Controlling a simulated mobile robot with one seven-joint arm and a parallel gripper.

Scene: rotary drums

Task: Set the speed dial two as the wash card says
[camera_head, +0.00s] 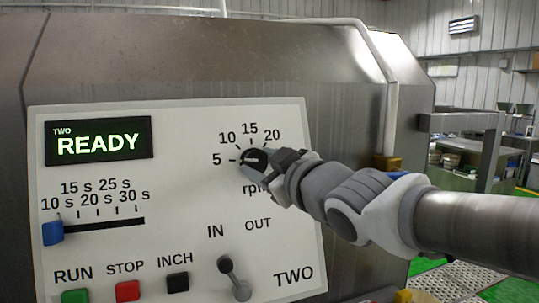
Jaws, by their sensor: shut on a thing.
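The dark rpm speed dial (253,158) sits on the white control panel (180,245) marked TWO. Its printed scale shows 5, 10, 15 and 20 around it; any marks on its right are hidden behind my gripper. My gripper (264,162) reaches in from the right and is shut on the dial. A pale pointer line shows on the dial and seems to lie toward the 5, but it is small and partly covered. I see no wash card in this view.
A blue slider (52,232) stands at 10 s. Green RUN (75,296), red STOP (128,291) and black INCH (178,282) buttons line the bottom. A pipe (391,115) runs down at right.

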